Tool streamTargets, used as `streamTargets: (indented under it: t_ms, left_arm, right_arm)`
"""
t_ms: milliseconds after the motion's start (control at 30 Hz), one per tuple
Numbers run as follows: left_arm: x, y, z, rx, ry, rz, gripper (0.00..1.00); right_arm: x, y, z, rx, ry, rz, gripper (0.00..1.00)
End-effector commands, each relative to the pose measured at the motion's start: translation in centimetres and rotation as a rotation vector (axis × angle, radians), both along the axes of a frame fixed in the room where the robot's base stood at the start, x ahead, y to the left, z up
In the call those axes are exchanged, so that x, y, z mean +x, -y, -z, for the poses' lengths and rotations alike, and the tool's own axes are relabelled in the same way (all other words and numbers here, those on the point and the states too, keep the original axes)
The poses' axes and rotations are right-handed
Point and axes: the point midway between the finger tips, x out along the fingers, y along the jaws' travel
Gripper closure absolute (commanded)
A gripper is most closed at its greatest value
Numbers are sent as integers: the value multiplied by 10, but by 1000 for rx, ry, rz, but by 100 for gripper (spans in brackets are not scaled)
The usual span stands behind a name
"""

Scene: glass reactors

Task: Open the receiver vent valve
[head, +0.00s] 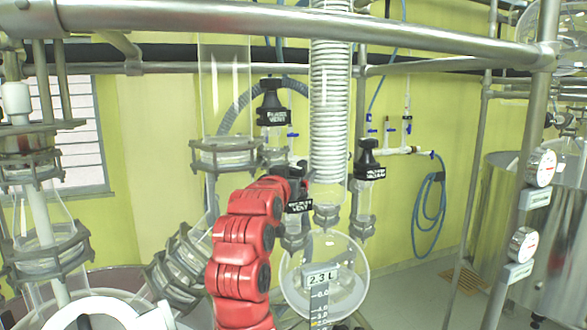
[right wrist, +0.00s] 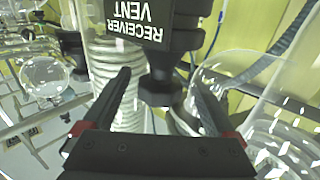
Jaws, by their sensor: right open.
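Contact cannot be seen. My left gripper is not in view.
Another black vent valve (head: 271,115) stands above and left, and a black vacuum valve (head: 369,172) to the right. A coiled glass condenser (head: 330,100) rises close behind. The round glass receiver (head: 345,283), tagged 2.3 L, hangs below. A metal rail (head: 300,25) crosses above.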

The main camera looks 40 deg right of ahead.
Motion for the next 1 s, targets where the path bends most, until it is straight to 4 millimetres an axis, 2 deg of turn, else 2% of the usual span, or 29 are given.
streamTargets:
  t_ms: [267, 733, 767, 867, 1000]
  left_arm:
    - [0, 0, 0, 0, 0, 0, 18]
    - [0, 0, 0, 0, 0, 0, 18]
    - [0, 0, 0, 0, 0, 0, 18]
    - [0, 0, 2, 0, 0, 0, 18]
    - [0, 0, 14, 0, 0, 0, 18]
  right_arm:
    - [1, 1, 0, -1, 1, -1, 8]
    - [1, 1, 0, -1, 1, -1, 91]
    - [1, 1, 0, -1, 1, -1, 94]
    - [1, 1, 1, -1, 1, -4, 94]
    - [0, 1, 4, -2, 3, -24, 94]
